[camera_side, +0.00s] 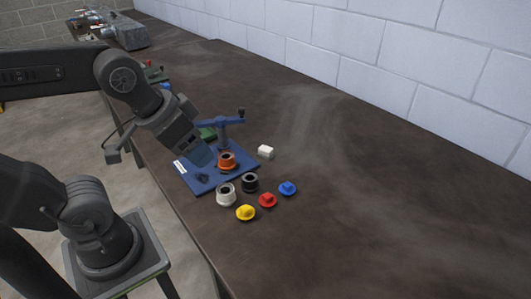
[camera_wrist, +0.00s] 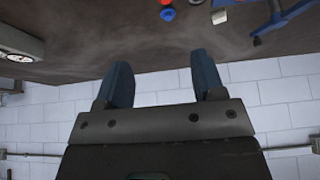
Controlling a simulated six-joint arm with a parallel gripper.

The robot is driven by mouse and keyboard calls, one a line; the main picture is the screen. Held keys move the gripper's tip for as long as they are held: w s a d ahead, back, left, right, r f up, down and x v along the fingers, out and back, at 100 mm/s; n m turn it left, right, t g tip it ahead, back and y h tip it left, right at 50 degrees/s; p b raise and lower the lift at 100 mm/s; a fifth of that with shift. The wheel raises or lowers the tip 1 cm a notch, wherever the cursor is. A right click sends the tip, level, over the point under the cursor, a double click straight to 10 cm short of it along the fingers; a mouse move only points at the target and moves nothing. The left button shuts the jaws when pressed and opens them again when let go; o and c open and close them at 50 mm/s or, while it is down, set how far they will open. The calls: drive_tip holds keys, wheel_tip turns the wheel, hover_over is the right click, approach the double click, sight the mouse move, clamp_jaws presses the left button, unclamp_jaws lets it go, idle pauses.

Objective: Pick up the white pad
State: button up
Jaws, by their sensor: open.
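The white pad (camera_side: 265,151) is a small white block on the dark bench, just right of the blue fixture (camera_side: 224,181). In the wrist view a small white block, which looks like the pad (camera_wrist: 219,17), lies near the top edge. My gripper (camera_side: 203,158) hangs over the left part of the fixture, left of the pad and apart from it. In the wrist view my gripper's two blue fingers (camera_wrist: 160,75) are spread with nothing between them.
An orange ring (camera_side: 227,160) sits on the fixture, below its raised blue clamp arm (camera_side: 222,123). In front are a white ring (camera_side: 226,195), a black ring (camera_side: 250,182) and yellow (camera_side: 245,212), red (camera_side: 267,200) and blue (camera_side: 288,188) knobbed pieces. The bench to the right is clear.

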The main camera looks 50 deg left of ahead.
drive_tip(key=shift+c, duration=1.1)
